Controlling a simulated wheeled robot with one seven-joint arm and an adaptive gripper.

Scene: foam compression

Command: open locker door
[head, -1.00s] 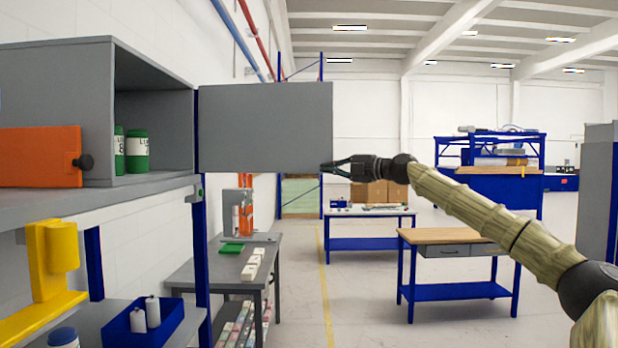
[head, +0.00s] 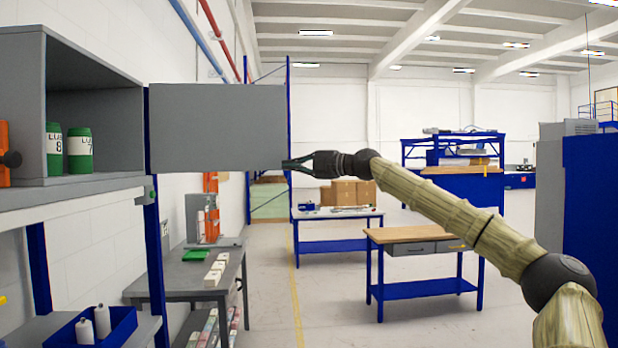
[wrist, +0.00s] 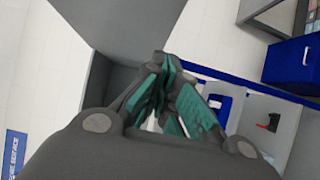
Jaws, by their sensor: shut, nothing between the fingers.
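The grey locker (head: 98,118) stands on a shelf at the left in the head view, with its front open. Its grey door (head: 218,128) is swung wide, out to the right of the locker. Two green containers (head: 79,150) stand inside. My gripper (head: 284,163) is at the door's lower right corner, shut with nothing in it. I cannot tell whether it touches the door. In the wrist view the green-padded fingers (wrist: 172,90) are close together, with grey panels beyond them, one likely the door (wrist: 95,80).
An orange panel with a black knob (head: 5,155) shows at the far left. Below the locker is a blue bin (head: 92,326) with white bottles. A grey table (head: 190,275) and a wood-topped bench (head: 425,235) stand on the floor; clear floor lies between them.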

